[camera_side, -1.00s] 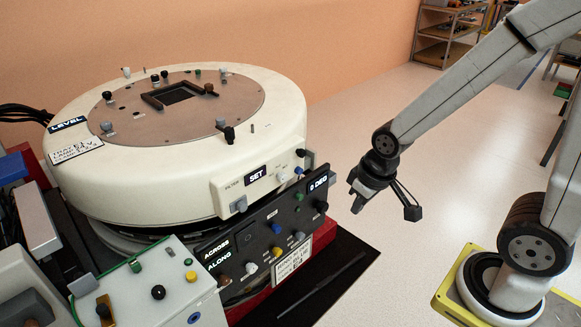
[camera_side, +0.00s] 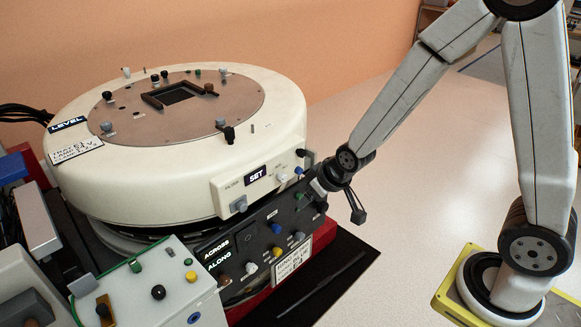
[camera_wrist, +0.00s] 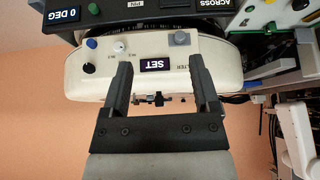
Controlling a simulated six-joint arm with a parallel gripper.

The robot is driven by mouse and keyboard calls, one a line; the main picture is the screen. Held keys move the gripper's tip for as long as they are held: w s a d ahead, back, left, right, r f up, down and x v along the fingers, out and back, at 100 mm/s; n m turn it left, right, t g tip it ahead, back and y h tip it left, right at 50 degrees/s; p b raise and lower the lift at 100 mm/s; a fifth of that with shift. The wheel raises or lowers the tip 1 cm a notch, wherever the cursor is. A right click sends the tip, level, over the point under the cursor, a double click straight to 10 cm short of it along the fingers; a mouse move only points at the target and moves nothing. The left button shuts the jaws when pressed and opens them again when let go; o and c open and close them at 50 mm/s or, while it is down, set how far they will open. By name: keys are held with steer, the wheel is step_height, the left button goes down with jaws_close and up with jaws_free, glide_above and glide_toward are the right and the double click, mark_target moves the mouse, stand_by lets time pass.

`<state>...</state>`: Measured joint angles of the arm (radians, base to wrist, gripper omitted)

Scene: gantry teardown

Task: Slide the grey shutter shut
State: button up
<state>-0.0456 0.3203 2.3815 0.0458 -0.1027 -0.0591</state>
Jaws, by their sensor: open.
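My gripper (camera_side: 316,187) is at the right end of the dark control panel, at the front of the round cream housing (camera_side: 120,180). In the wrist view my gripper (camera_wrist: 160,76) is open, its two fingers apart with nothing between them, in front of the housing's SET box. A small grey block (camera_side: 239,205) sits at the left of that box; it also shows in the wrist view (camera_wrist: 181,38), above the right finger. A dark rectangular frame (camera_side: 160,102) surrounds an opening in the housing's top plate. I cannot tell for sure which part is the grey shutter.
The dark panel (camera_side: 232,262) below the housing carries several coloured knobs and the ACROSS and ALONG displays. White and blue knobs (camera_side: 298,170) stand near my gripper. A pale box (camera_side: 160,285) with knobs is at front left. The floor at right is free.

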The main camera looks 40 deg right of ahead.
steer(key=w+a+f+n+t, duration=0.1)
steer(key=w+a+f+t, duration=0.2)
steer(key=w+f+t, duration=0.65)
steer(key=n+t, duration=0.1)
steer(key=t, duration=0.1)
glide_toward(244, 209)
steer(key=shift+w+f, duration=0.15)
steer(key=shift+w, duration=0.4)
steer(key=shift+w, duration=0.2)
steer(key=shift+w, duration=3.7)
jaws_close()
